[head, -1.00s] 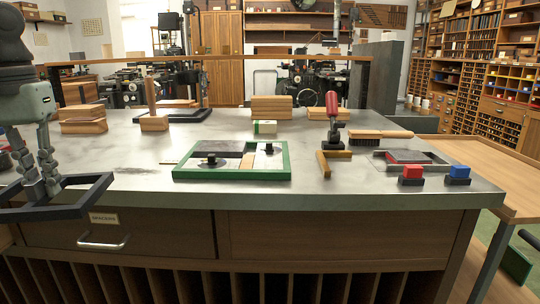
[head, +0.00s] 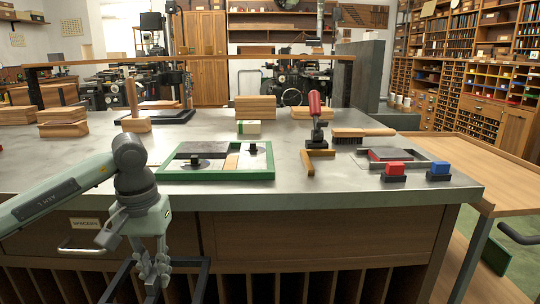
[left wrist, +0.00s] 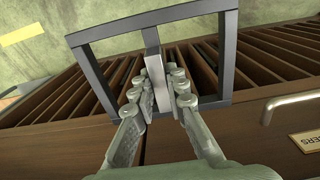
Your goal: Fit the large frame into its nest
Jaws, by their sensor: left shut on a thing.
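A large dark rectangular frame (head: 203,281) is held low in front of the bench, below the tabletop edge. My left gripper (head: 154,284) is shut on it. The left wrist view shows the frame (left wrist: 229,55) with a lighter grey bar (left wrist: 152,52) between the fingers of my left gripper (left wrist: 165,88). On the bench lies a green-rimmed tray (head: 215,175) with dark and tan pieces inside. To the right is a low grey frame-like fixture (head: 434,166) around a dark centre. I cannot tell which is the nest. My right gripper is out of view.
A red-handled tool (head: 316,118), a brush (head: 362,133), a red block (head: 395,168) and a blue block (head: 440,168) stand on the right. Wooden block stacks (head: 263,107) stand behind. Drawers with a handle (head: 80,251) are below the edge. The bench front-left is clear.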

